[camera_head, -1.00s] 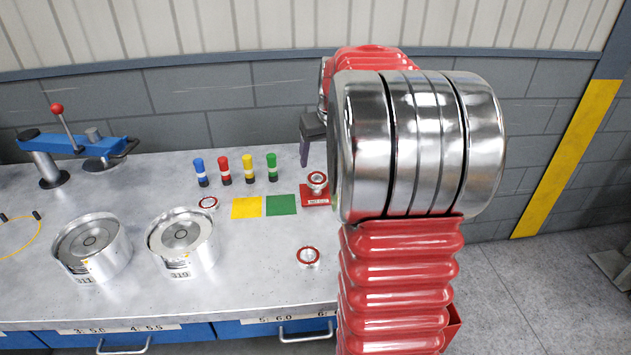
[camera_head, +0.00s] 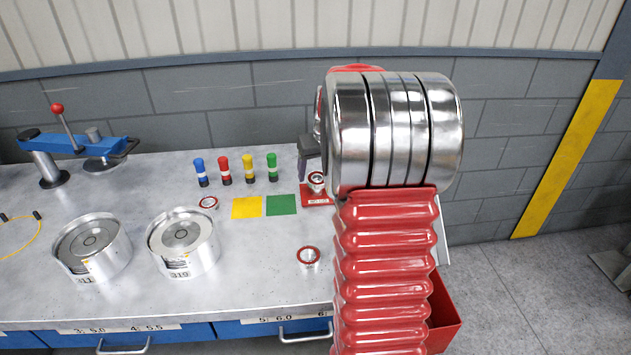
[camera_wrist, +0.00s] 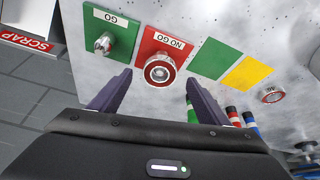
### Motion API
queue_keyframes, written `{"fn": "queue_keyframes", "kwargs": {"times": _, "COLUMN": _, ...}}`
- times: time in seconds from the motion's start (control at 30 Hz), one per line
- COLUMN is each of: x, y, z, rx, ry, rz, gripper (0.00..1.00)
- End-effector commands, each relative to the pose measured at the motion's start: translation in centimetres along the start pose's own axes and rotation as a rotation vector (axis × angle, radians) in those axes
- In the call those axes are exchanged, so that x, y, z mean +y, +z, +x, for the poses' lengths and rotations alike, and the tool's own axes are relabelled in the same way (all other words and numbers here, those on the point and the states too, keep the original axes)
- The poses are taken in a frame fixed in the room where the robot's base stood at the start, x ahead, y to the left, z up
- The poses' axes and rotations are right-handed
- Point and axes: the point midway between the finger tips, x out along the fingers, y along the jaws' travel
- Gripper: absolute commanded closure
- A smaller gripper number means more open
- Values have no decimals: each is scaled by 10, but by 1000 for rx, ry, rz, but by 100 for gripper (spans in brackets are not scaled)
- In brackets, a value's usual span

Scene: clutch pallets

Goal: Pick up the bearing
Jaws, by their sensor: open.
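A bearing-like ring with a red band (camera_wrist: 160,70) sits on the red NO GO plate (camera_wrist: 177,44), seemingly around its post. In the head view this ring (camera_head: 317,180) is partly hidden by my arm. My gripper (camera_wrist: 150,92) is open and empty, its two dark fingers on either side of the ring in the picture and apart from it. One finger shows in the head view beside the ring. A similar red-banded bearing (camera_head: 309,256) lies nearer the bench front, and another (camera_head: 208,203) lies left of the yellow square.
A green GO plate with a metal plug (camera_wrist: 104,43) is beside the NO GO plate. Yellow (camera_head: 247,207) and green (camera_head: 282,204) squares lie flat. Several coloured cylinders (camera_head: 224,171) stand behind them. Two metal housings (camera_head: 184,244) and a blue lever press (camera_head: 75,147) are at left.

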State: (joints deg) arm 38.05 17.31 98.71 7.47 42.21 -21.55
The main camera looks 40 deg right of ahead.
Motion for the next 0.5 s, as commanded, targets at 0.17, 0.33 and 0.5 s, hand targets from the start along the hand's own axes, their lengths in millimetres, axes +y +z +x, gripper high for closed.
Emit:
{"fn": "queue_keyframes", "kwargs": {"times": 0.17, "x": -1, "y": 0, "z": 25, "rx": -3, "ry": -1, "rz": 0, "gripper": 30}}
{"fn": "queue_keyframes", "kwargs": {"times": 0.33, "x": 0, "y": -1, "z": 33, "rx": 1, "ry": 0, "rz": 0, "gripper": 30}}
{"fn": "queue_keyframes", "kwargs": {"times": 0.5, "x": 0, "y": -1, "z": 33, "rx": 1, "ry": 0, "rz": 0, "gripper": 30}}
